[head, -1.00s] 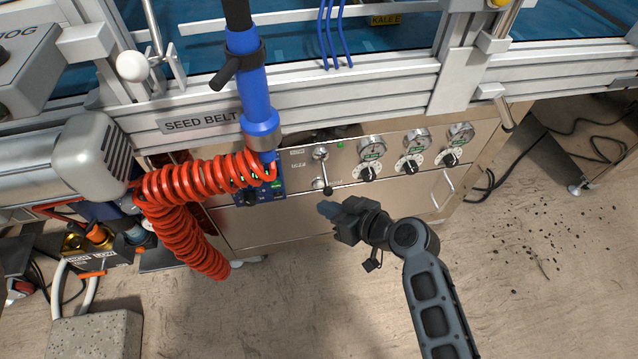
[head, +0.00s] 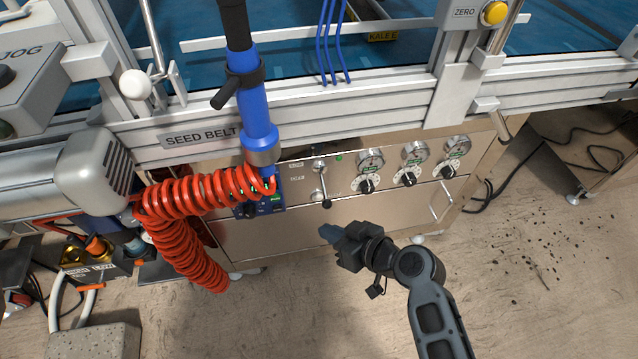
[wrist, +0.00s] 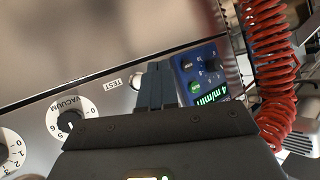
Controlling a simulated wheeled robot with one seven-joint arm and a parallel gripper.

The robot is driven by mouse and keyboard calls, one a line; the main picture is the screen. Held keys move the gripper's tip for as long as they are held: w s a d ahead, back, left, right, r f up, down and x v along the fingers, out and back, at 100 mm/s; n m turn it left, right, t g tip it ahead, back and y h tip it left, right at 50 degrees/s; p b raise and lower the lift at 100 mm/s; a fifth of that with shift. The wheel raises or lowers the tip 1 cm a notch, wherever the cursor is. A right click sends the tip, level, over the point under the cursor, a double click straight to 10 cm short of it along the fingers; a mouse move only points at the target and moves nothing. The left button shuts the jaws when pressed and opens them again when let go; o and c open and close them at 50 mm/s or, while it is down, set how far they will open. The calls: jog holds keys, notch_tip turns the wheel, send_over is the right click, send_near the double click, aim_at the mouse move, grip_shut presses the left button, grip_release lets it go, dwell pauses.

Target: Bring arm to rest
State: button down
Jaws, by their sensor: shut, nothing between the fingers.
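My gripper (head: 326,233) is shut and empty. In the head view it is in front of the steel cabinet's lower drawer front (head: 290,228), below the small lever with a black knob (head: 326,203). A gap between the fingertips and the cabinet cannot be judged exactly. In the wrist view the two closed fingers (wrist: 157,84) point up the picture, between the TEST label (wrist: 115,83) and the blue meter box (wrist: 205,75). My arm comes in from the lower right.
A red coiled hose (head: 190,230) hangs left of my gripper, with a blue tube (head: 255,100) above. Gauges (head: 415,152) and dials line the panel at right. A concrete block (head: 92,341) stands lower left. The floor (head: 290,310) below my gripper is clear.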

jog(key=s+d+r+m+t+h, duration=0.1)
jog(key=s+d+m+t+h, duration=0.2)
jog(key=s+d, duration=0.65)
jog(key=s+d+r+m+t+h, duration=0.1)
jog(key=s+d+m+h, duration=0.4)
jog(key=s, duration=0.8)
jog(key=s+d+r+t+h, duration=0.1)
jog(key=s+d+r+t, duration=0.15)
jog(key=s+r, duration=0.6)
jog(key=s+d+r+t+h, duration=0.1)
jog(key=s+d+r, duration=0.35)
jog(key=r, duration=0.75)
notch_tip(320, 180, up, 18)
jog(key=p, duration=1.8)
jog(key=shift+f, duration=0.15)
